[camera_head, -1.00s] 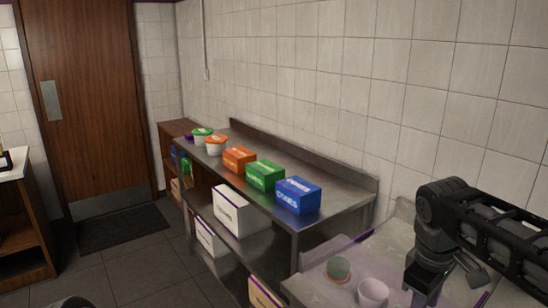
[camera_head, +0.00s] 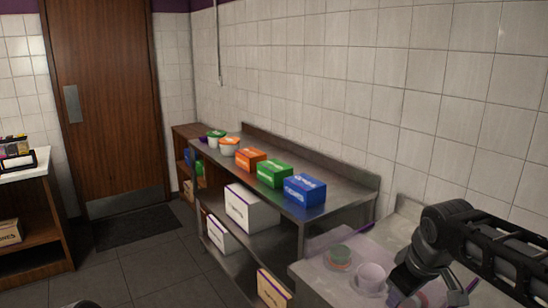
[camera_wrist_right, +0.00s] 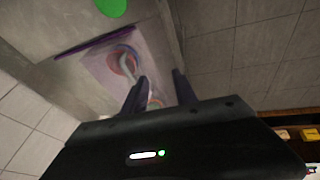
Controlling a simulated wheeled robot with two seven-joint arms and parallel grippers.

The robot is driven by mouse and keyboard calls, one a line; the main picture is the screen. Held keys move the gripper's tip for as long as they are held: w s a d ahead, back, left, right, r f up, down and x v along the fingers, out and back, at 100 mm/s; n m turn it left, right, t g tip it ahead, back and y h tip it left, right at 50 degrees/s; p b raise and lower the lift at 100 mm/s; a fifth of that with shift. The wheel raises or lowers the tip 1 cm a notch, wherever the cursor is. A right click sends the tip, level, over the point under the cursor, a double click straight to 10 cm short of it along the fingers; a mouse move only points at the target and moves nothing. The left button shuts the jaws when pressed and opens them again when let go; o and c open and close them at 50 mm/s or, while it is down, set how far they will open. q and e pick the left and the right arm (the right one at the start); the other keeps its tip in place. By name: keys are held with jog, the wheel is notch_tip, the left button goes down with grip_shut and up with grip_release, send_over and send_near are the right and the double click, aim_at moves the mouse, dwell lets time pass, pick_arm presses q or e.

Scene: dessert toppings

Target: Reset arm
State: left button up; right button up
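My right arm comes in from the right in the head view, its gripper (camera_head: 403,292) low over the counter, just right of the cups. In the right wrist view my right gripper (camera_wrist_right: 160,92) has its two dark fingers apart with nothing held between them. My left gripper is not in view.
A steel shelf unit (camera_head: 338,202) along the tiled wall holds an orange box (camera_head: 250,160), a green box (camera_head: 275,174), a blue box (camera_head: 305,190) and two tubs. White boxes sit below. A wooden door (camera_head: 103,110) and open floor are at the left.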

jog(key=w+a+f+m+t+y, duration=0.1)
jog(key=w+a+f+m+y, duration=0.2)
jog(key=a+f, duration=0.85)
jog(key=s+a+f+m+y, duration=0.1)
jog(key=a+f, duration=0.1)
jog(key=f, duration=0.5)
jog(key=s+a+f, duration=0.1)
jog(key=a+f, duration=0.1)
jog(key=f, duration=0.5)
jog(key=s+a+f+m+g, duration=0.1)
jog(key=s+f+m+g, duration=0.1)
jog(key=s+f, duration=0.7)
jog(key=s+a+f+m+g, duration=0.1)
jog(key=s+a+f+g, duration=0.1)
jog(key=s+f, duration=0.8)
jog(key=s, duration=0.5)
jog(key=shift+s+a+m+g+y, duration=0.15)
jog(key=shift+m+g+y, duration=0.15)
jog(key=shift+m+g, duration=0.1)
